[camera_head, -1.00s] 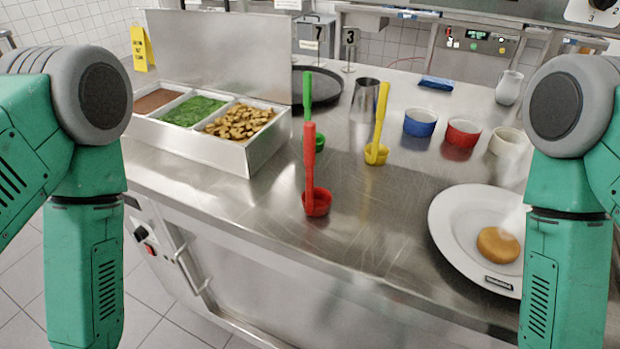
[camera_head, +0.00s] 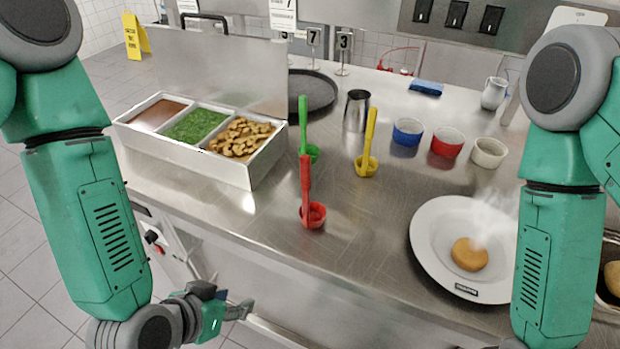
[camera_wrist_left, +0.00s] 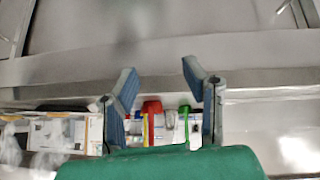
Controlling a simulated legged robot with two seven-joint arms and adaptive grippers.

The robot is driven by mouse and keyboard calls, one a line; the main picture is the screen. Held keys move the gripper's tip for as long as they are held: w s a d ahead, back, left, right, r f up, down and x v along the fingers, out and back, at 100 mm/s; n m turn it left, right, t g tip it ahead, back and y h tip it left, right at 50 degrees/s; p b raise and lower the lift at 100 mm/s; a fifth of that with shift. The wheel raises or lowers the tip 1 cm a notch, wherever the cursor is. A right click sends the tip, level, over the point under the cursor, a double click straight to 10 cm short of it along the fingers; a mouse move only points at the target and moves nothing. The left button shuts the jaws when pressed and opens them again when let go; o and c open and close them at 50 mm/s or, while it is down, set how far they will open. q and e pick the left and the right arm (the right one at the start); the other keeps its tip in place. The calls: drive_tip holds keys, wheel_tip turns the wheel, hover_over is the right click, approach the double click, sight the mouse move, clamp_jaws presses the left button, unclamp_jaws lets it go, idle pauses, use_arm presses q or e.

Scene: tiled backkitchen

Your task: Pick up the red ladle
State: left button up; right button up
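The red ladle (camera_head: 306,188) stands upright on the steel counter, its bowl down and its handle pointing up, near the front edge. My left gripper (camera_head: 243,309) is low and to the left of the ladle, in front of the counter's front edge, apart from the ladle. In the left wrist view the two fingers of my left gripper (camera_wrist_left: 160,75) are spread with nothing between their tips. A red shape (camera_wrist_left: 152,106) shows beyond them; I cannot tell for sure that it is the ladle. My right arm shows at the right, but its gripper is out of view.
A green ladle (camera_head: 304,130) and a yellow ladle (camera_head: 369,145) stand behind the red one. A three-part food tray (camera_head: 190,163) is to the left. A white plate (camera_head: 428,235) with a steaming patty is to the right. Small bowls and a metal cup (camera_head: 357,112) stand farther back.

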sight(303, 168)
use_arm(q)
drive_tip(key=w+d+r+m+t+h+p, duration=0.1)
drive_tip(key=w+d+r+t+p, duration=0.25)
drive_tip(key=r, duration=0.75)
drive_tip(key=w+d+r+m+t+h+p, duration=0.1)
drive_tip(key=w+d+r+t+p, duration=0.2)
drive_tip(key=r, duration=0.8)
use_arm(e)
wheel_tip(303, 168, up, 8)
use_arm(q)
drive_tip(key=shift+g, duration=0.65)
drive_tip(key=b+x, duration=0.2)
drive_tip(key=b, duration=0.1)
drive_tip(key=b+x, duration=0.3)
drive_tip(key=b, duration=0.1)
drive_tip(key=b+x, duration=0.3)
drive_tip(key=b, duration=0.1)
drive_tip(key=shift+s+d, duration=0.15)
drive_tip(key=shift+d, duration=0.1)
drive_tip(key=shift+p+x, duration=0.3)
drive_tip(key=shift+x, duration=2.8)
drive_tip(key=shift+s+r, duration=0.1)
clamp_jaws()
use_arm(e)
wheel_tip(303, 168, down, 10)
drive_tip(key=shift+r, duration=0.1)
